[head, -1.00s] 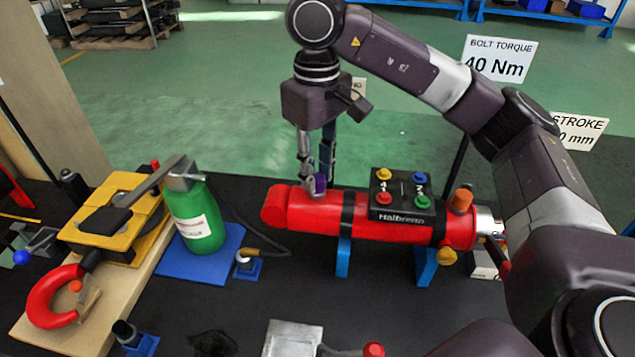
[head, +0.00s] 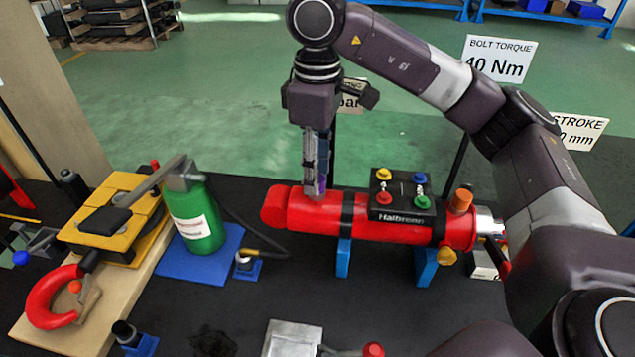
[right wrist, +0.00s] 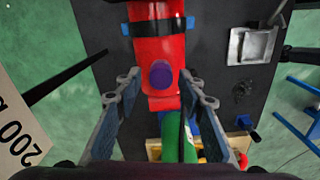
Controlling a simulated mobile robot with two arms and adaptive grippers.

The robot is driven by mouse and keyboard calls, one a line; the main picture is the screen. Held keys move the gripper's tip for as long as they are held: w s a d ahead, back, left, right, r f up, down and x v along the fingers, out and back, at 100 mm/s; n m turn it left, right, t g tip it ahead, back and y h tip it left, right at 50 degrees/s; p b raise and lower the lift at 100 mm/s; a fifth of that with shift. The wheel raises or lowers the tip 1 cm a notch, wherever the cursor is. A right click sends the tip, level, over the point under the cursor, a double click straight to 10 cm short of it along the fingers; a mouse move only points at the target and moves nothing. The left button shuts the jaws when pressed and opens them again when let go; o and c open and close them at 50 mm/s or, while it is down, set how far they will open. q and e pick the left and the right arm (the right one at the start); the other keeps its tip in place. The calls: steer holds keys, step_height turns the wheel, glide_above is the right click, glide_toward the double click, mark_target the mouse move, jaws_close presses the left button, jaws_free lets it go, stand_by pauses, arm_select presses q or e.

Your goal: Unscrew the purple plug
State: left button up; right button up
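The purple plug (right wrist: 159,74) stands on the red cylinder (right wrist: 155,38), near its end. In the head view the red cylinder (head: 400,231) lies across blue supports, and the plug is mostly hidden behind my gripper's fingers. My right gripper (head: 316,190) points straight down over the plug. In the right wrist view its fingers (right wrist: 160,76) are apart, one on each side of the plug, with a gap visible on both sides. My left gripper is in neither view.
A black block with coloured knobs (head: 404,196) sits on the cylinder right of my gripper. A green bottle (head: 194,220) stands on a blue plate at left, with a hose (head: 268,248) running beside it. A red shackle (head: 45,300) and yellow press (head: 115,215) are further left.

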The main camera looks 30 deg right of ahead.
steer(key=shift+f, duration=0.1)
steer(key=shift+c, duration=0.6)
steer(key=m, duration=0.5)
steer(key=shift+m, duration=0.3)
steer(key=m, duration=0.7)
steer(key=shift+a+p, duration=0.1)
steer(key=shift+p, duration=0.2)
steer(key=m, duration=1.3)
steer(key=shift+p, duration=0.3)
jaws_close()
